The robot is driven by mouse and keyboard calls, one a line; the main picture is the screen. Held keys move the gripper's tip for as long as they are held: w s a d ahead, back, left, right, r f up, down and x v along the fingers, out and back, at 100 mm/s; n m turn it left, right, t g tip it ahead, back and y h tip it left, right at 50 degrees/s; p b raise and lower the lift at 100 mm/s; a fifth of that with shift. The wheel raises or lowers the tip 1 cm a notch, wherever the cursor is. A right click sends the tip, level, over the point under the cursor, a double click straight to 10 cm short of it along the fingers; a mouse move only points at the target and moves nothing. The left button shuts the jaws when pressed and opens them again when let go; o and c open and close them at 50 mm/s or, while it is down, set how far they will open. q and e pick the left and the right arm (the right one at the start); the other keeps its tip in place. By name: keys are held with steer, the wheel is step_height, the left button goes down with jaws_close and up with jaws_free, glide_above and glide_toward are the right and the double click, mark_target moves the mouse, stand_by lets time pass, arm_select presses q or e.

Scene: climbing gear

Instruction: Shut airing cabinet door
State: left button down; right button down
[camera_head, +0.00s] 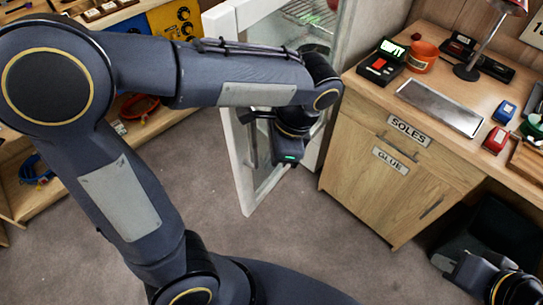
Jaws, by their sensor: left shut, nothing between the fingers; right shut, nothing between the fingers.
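The airing cabinet (372,28) is a pale cabinet with wire shelves at the top centre. Its white-framed glass door (237,160) stands open, swung out over the floor. My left gripper (285,158) hangs in front of the door's pane, right of the near frame upright. It is shut and empty; its fingertips are hard to make out. I cannot tell whether it touches the door. My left forearm hides part of the door and cabinet opening. My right gripper (446,264) is shut and empty at the lower right, low beside the workbench.
A wooden workbench (365,185) labelled SOLES and GLUE stands right of the cabinet, with a lamp (467,71), an orange pot (422,57) and a metal tray (440,107) on top. A black bin (492,228) is below it. Wooden shelving is at left. The floor (270,235) before the door is clear.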

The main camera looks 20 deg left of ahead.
arm_select(q)
steer(key=w+d+m+t+y, duration=0.2)
steer(key=w+d+m+y, duration=0.3)
steer(key=d, duration=0.4)
steer(key=a+f+m+y+p, duration=0.1)
steer(key=a+f, duration=0.6)
steer(key=a, duration=0.4)
steer(key=shift+s+a+p, duration=0.2)
steer(key=shift+s+p, duration=0.05)
steer(key=shift+p, duration=0.15)
